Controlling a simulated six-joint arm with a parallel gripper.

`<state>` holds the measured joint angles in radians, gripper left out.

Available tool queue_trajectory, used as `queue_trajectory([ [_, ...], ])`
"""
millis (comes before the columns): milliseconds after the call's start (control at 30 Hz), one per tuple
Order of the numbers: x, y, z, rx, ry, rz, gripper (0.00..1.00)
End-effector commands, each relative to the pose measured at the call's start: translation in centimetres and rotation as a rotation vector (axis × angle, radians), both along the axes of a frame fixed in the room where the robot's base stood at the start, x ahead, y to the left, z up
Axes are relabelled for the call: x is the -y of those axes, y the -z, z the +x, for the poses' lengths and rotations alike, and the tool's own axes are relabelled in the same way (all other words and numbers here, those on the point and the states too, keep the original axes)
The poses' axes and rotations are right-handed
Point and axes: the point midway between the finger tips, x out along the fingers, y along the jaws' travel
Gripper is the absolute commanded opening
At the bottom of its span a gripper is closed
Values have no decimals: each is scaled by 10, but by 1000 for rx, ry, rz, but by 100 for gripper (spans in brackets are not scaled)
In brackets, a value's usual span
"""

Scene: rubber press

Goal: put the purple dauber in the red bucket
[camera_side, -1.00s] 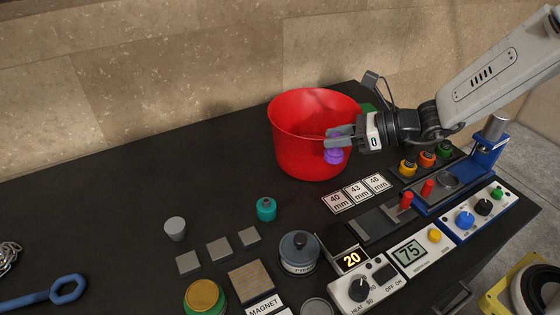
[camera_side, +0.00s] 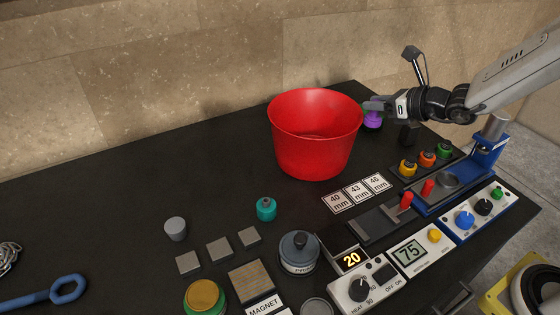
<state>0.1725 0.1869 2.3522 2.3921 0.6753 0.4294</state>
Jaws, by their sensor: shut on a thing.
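The red bucket (camera_side: 312,150) stands upright on the dark table near its back edge, and the part of its inside that shows looks empty. My gripper (camera_side: 374,107) is to the right of the bucket, at about the height of its rim in the picture. It is shut on the purple dauber (camera_side: 372,119), whose lower part shows below the fingers. The dauber is outside the bucket. Its upper part is hidden by the fingers.
A teal dauber (camera_side: 266,209) and a grey cup (camera_side: 175,229) stand in front of the bucket. Size cards (camera_side: 359,192) lie to its right front. The blue press (camera_side: 470,180) and a heater box (camera_side: 367,287) fill the right side. The table left of the bucket is clear.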

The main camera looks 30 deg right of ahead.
Motion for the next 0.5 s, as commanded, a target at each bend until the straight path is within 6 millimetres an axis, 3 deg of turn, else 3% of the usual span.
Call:
queue_trajectory([
  [500, 18, 50, 11, -5, -40, 1, 0],
])
